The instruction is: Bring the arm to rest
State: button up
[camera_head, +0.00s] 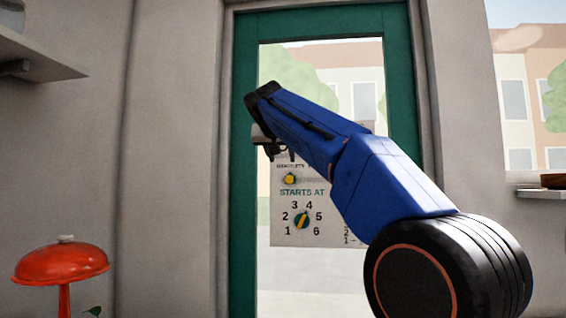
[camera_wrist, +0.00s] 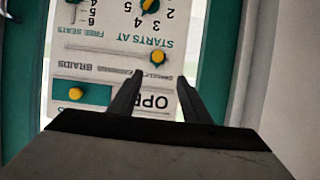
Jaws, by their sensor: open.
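My arm, blue with black joints, reaches up and left across the head view. My gripper (camera_head: 270,150) is in front of the upper part of a white sign board (camera_head: 284,238) on the glass door. In the wrist view the two dark fingers of my gripper (camera_wrist: 160,77) stand apart with nothing between them. The sign shows upside down there (camera_wrist: 110,30), with a "STARTS AT" dial (camera_wrist: 149,5), a yellow slider knob (camera_wrist: 158,57) and a yellow knob on a green strip (camera_wrist: 76,94). The fingers partly cover the word starting "OPE". Contact with the sign cannot be told.
The door has a green frame (camera_head: 243,200), with grey wall on both sides. A red lamp-like object (camera_head: 62,262) stands at lower left. A shelf (camera_head: 35,58) juts out at upper left, and a sill (camera_head: 542,193) with a brown object is at right.

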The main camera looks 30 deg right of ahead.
jog(key=shift+s+a+r, duration=0.15)
jog(key=shift+s+a, duration=0.05)
jog(key=shift+s, duration=0.05)
dwell(0.4)
jog(key=s+a+f+n+g+y, duration=0.2)
jog(key=s+f, duration=1.1)
jog(key=f, duration=0.7)
jog(key=s+a+f+n+g+y, duration=0.2)
jog(key=s+a+f+y, duration=0.1)
jog(key=s+f, duration=1.1)
jog(key=s+a+f+n+g+y, duration=0.2)
jog(key=s+a+f, duration=0.3)
jog(key=s+f, duration=0.8)
notch_tip(320, 180, down, 13)
jog(key=shift+s+f+n, duration=0.1)
jog(key=shift+s+n, duration=0.3)
